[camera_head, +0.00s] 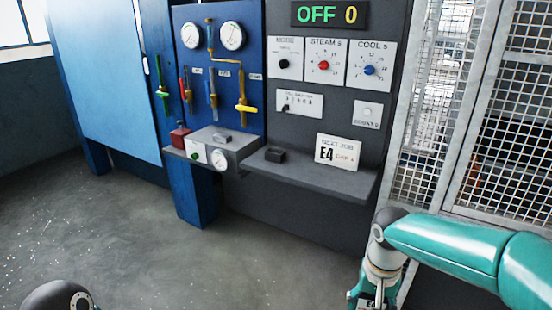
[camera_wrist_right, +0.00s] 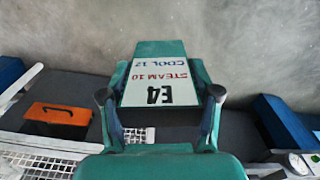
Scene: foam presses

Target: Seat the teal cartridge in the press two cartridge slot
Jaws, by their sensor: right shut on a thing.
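The teal cartridge (camera_wrist_right: 160,48) is held in my right gripper (camera_wrist_right: 161,95) in the right wrist view. Its white label reads E4, STEAM 10, COOL 12, upside down. The two fingers close on its sides. In the head view my right gripper (camera_head: 374,299) is at the bottom edge, right of and below the dark press shelf, mostly cut off. I cannot make out the cartridge there. I cannot tell which slot is press two's. My left gripper is not in view.
The dark panel (camera_head: 283,17) reads OFF 0. A NEXT JOB E4 card (camera_head: 338,151) stands on the dark shelf (camera_head: 312,177). A mesh cage (camera_head: 505,100) is at right. The wrist view shows an orange box (camera_wrist_right: 58,115) at left. The floor in front is clear.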

